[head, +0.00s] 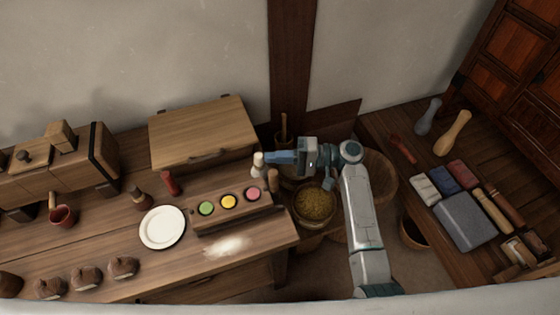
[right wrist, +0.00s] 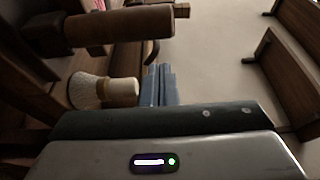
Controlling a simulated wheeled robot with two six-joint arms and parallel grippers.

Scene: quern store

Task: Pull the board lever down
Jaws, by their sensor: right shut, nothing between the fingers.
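The board (head: 232,222) is a wooden block with green, yellow and pink round buttons on the bench. A brown wooden cylinder, apparently its lever handle (head: 272,180), stands up at its right end. What looks like the same handle shows in the right wrist view (right wrist: 118,26), apart from the fingers. My right gripper (head: 269,157) is shut and empty, its blue fingers pointing left, just behind the handle. The closed fingers also show in the right wrist view (right wrist: 160,84). My left gripper is not in view.
A pale-bristled brush (head: 258,164) stands close to my right fingertips; whether they touch is unclear. A wooden box (head: 205,135) is behind the board. A white plate (head: 162,228) is left of the board.

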